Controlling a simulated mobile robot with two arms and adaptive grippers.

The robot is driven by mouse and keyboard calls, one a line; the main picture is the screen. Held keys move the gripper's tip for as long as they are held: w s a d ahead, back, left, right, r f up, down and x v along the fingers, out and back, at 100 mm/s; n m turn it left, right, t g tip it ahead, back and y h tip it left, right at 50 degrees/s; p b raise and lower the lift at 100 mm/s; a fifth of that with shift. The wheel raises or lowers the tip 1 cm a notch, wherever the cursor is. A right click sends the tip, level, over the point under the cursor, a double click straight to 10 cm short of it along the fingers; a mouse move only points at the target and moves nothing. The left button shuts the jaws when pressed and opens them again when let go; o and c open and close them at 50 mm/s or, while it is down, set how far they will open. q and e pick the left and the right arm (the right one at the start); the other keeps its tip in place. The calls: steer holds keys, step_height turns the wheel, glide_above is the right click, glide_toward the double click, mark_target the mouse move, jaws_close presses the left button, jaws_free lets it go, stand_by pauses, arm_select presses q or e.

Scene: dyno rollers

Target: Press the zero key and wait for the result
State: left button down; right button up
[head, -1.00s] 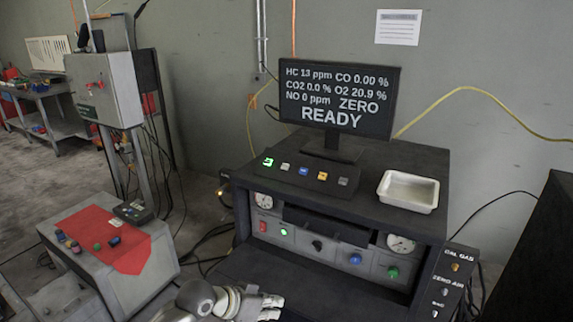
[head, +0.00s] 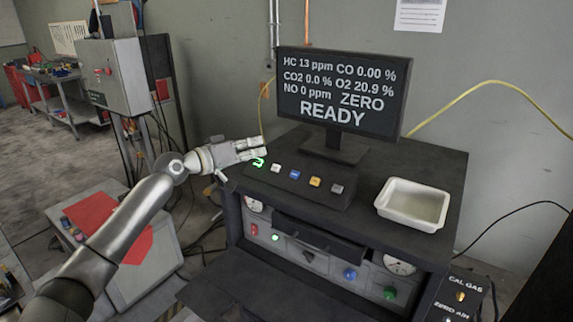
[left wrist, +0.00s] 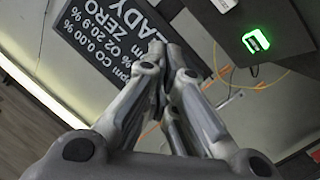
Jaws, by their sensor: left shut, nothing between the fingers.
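The key panel (head: 300,183) sits on top of the dark analyser cabinet and carries a row of keys. The leftmost key (head: 258,162) glows green; it also shows lit in the left wrist view (left wrist: 256,41). To its right are a white key (head: 276,168), a blue, an orange and a grey one; their labels are too small to read. The monitor (head: 340,93) reads "ZERO READY", with HC 13 ppm and O2 20.9 %. My left gripper (head: 264,148) is shut and empty, its fingertips just behind and above the green key. Contact cannot be told. My right gripper is out of view.
A white tray (head: 412,202) stands on the cabinet top at right. Knobs and gauges line the cabinet front. A cart with a red cloth (head: 92,217) stands at left, under my left arm. A yellow hose runs along the wall.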

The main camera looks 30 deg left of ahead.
mark_target(276, 168)
arm_select(q)
steer(key=w+f+b, duration=0.4)
steer(key=f, duration=0.1)
steer(key=shift+w+a+f, duration=0.1)
steer(key=shift+w, duration=0.1)
steer(key=shift+w+f+b, duration=0.35)
steer(key=shift+w+b, duration=0.1)
steer(key=shift+b, duration=0.05)
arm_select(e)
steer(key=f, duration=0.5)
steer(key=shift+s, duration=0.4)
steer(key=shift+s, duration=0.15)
arm_select(q)
steer(key=shift+f, duration=0.1)
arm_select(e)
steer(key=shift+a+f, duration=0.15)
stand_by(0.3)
arm_select(q)
steer(key=shift+w+f+b, duration=0.25)
steer(key=shift+w+b, duration=0.05)
steer(key=shift+b, duration=0.25)
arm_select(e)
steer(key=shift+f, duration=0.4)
